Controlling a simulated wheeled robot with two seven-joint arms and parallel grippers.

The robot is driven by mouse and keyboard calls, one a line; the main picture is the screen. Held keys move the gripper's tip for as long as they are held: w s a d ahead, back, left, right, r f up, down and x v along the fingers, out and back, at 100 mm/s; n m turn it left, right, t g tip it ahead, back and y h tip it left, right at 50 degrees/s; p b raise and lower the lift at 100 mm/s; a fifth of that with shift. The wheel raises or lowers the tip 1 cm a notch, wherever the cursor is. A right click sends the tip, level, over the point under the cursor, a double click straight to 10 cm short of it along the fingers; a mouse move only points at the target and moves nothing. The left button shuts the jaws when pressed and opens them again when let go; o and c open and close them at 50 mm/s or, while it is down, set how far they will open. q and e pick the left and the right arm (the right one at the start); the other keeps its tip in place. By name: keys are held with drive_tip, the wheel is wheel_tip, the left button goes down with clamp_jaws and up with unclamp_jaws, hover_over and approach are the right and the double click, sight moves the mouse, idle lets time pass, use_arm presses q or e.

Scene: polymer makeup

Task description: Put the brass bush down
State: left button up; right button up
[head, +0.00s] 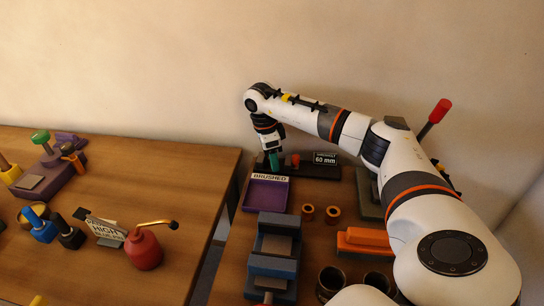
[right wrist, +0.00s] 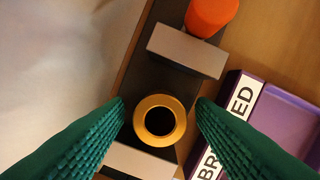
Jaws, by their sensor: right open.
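The brass bush (right wrist: 160,120) shows in the right wrist view as a gold ring with a dark bore. It lies between the green ribbed fingers of my right gripper (right wrist: 160,112), which are open, with a narrow gap on each side. The bush appears to stand on a dark gauge base (right wrist: 165,82), near a light grey block (right wrist: 140,160). In the head view my right gripper (head: 273,160) is over the left end of the base (head: 322,172), by the "60 mm" label; the bush is hidden there. My left gripper is not in view.
A purple tray (head: 266,193) marked "BRUSHED" lies just in front of the gauge. Two copper-coloured bushes (head: 320,213) stand right of it. A blue vise (head: 273,262) and an orange block (head: 363,241) are nearer. An orange-red knob (right wrist: 210,12) stands farther along the gauge.

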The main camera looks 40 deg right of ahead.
wheel_tip(320, 180, up, 12)
drive_tip(key=a, duration=0.1)
drive_tip(key=shift+w+a+b, duration=0.3)
drive_tip(key=shift+w+b, duration=0.05)
drive_tip(key=shift+w, duration=0.1)
drive_tip(key=shift+r, duration=0.1)
